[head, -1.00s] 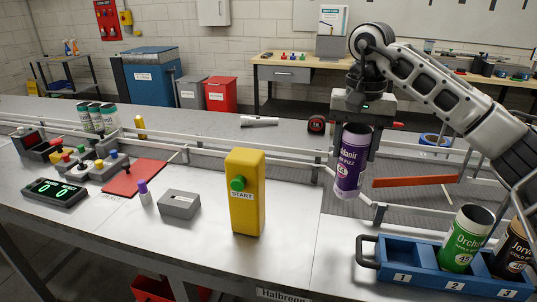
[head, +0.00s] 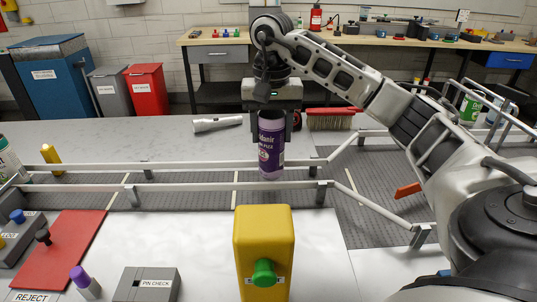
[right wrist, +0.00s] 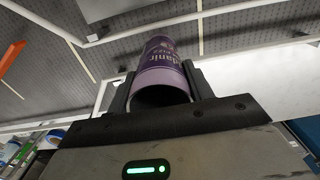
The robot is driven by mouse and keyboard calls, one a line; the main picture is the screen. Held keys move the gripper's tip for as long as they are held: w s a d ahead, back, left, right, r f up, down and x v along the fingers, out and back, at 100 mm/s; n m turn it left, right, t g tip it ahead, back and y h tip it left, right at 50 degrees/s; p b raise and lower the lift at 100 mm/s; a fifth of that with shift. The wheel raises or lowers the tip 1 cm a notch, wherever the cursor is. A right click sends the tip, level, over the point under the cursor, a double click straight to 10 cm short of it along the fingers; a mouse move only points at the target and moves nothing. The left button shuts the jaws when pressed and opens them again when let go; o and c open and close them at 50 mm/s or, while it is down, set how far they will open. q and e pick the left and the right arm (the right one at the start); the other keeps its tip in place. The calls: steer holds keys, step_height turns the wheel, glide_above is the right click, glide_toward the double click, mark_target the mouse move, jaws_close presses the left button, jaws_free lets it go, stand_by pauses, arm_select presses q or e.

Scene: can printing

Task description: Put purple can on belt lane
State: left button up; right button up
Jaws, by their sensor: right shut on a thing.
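The purple can (head: 271,150) is held upright in my right gripper (head: 272,126). The gripper's fingers are shut on the can's upper part, one on each side. In the head view the can's bottom overlaps the far rail and the grey belt lane (head: 205,176); whether it touches the belt is unclear. In the right wrist view the can (right wrist: 163,68) sits between the two fingers, its open end facing the camera, with the belt (right wrist: 232,32) and rails beyond it. My left gripper is not in view.
White rails (head: 100,188) border the lane. A yellow START post (head: 263,225) stands in front of it. A flashlight (head: 217,124) and a red brush (head: 330,118) lie behind. A grey PIN CHECK box (head: 147,284) and red mat (head: 60,250) are at front left.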

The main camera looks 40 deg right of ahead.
mark_target(271, 147)
step_height(271, 147, down, 4)
steer(key=shift+r, duration=0.1)
steer(key=shift+w+f, duration=0.1)
steer(key=shift+f, duration=0.1)
steer(key=shift+f, duration=0.2)
steer(key=o, duration=0.9)
steer(key=shift+o, duration=0.2)
steer(key=shift+r, duration=0.1)
